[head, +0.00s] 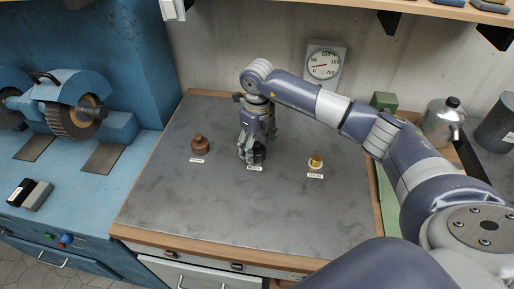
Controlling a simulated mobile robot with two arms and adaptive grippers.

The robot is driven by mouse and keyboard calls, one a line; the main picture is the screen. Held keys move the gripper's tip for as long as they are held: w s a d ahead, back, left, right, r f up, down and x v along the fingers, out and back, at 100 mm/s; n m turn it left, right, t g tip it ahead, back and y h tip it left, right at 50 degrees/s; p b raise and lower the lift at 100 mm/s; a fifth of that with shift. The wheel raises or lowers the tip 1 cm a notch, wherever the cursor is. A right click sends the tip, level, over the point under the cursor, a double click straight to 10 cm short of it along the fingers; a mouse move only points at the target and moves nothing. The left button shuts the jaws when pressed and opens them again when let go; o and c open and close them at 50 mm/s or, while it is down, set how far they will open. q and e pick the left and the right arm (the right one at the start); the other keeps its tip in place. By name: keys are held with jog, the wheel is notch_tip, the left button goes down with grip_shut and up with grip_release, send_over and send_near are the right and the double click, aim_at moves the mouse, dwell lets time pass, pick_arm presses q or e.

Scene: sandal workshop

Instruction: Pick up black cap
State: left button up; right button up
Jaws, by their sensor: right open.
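The black cap (260,154) stands on the grey workbench top (240,215), behind a small white label. My right gripper (250,154) points down at the cap, with its fingers at the cap's left side and partly in front of it. The gripper is open. The fingers hide part of the cap, and I cannot tell whether they touch it. My left gripper does not show in the head view.
A dial gauge (323,65) is at the wall. A blue grinding machine (70,105) stands left. The bench front is clear.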

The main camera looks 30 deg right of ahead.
aim_at(256, 145)
jog(key=c, duration=1)
jog(key=shift+c, duration=0.2)
jog(key=shift+r, duration=0.15)
jog(key=shift+r+b, duration=0.5)
jog(key=shift+r, duration=0.05)
jog(key=shift+a+r+b, duration=0.15)
jog(key=shift+r+b, duration=0.15)
jog(key=shift+r, duration=0.2)
jog(key=shift+a+r+b, duration=0.15)
jog(key=shift+r+b, duration=0.15)
jog(key=shift+r, duration=0.2)
jog(key=s+a+b, duration=0.1)
jog(key=a, duration=0.3)
jog(key=s+a+r+b, duration=0.1)
jog(key=s+a, duration=0.1)
jog(key=a, duration=0.3)
jog(key=s+a+b, duration=0.2)
jog(key=a, duration=0.2)
jog(key=shift+s+a+r, duration=0.15)
jog(key=shift+a+r, duration=0.1)
jog(key=shift+a, duration=0.1)
jog(key=shift+s+a+r+p, duration=0.1)
jog(key=shift+a+r+p, duration=0.1)
jog(key=shift+r+p, duration=0.6)
jog(key=shift+s+a+r+p, duration=0.15)
jog(key=shift+r+p, duration=0.1)
jog(key=shift+r, duration=1.05)
